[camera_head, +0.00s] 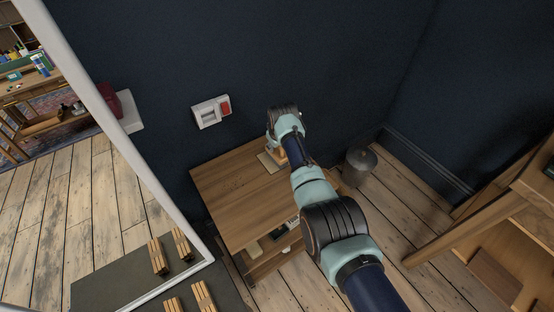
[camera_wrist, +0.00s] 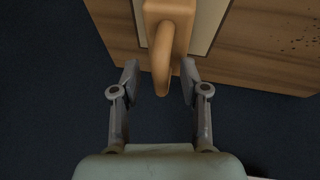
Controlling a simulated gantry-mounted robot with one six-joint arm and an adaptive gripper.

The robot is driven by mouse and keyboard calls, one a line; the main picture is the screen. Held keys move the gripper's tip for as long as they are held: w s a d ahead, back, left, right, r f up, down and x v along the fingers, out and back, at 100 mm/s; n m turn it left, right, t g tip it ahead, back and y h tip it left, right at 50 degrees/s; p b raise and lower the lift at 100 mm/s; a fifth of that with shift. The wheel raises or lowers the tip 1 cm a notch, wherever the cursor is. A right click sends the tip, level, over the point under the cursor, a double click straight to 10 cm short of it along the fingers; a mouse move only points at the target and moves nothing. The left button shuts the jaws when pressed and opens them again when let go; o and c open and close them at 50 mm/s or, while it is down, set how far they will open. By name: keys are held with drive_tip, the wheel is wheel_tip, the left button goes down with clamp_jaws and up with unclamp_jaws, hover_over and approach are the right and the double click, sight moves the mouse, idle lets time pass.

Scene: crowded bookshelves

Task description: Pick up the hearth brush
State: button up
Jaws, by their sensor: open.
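A light wooden object with a curved handle (camera_wrist: 166,52), which looks like the hearth brush, is at the top centre of the wrist view. Its bristles cannot be made out. In the head view only a small orange-brown part (camera_head: 281,155) shows beside my arm at the back of the wooden table (camera_head: 222,197). My gripper (camera_wrist: 160,78) is open, with one finger on each side of the handle's end. A small gap shows on both sides. My gripper's fingers are hidden in the head view.
A pale flat piece (camera_wrist: 207,22) lies under the wooden object on the table. A dark wall (camera_head: 180,60) with a white and red box (camera_head: 211,112) stands behind. A metal bin (camera_head: 359,167) is right of the table. A wooden shelf unit (camera_head: 510,220) stands further right.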

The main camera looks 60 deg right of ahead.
drive_tip(key=shift+w+f, duration=0.1)
drive_tip(key=shift+w, duration=0.05)
clamp_jaws()
idle(0.4)
wheel_tip(320, 180, up, 20)
drive_tip(key=p, duration=0.9)
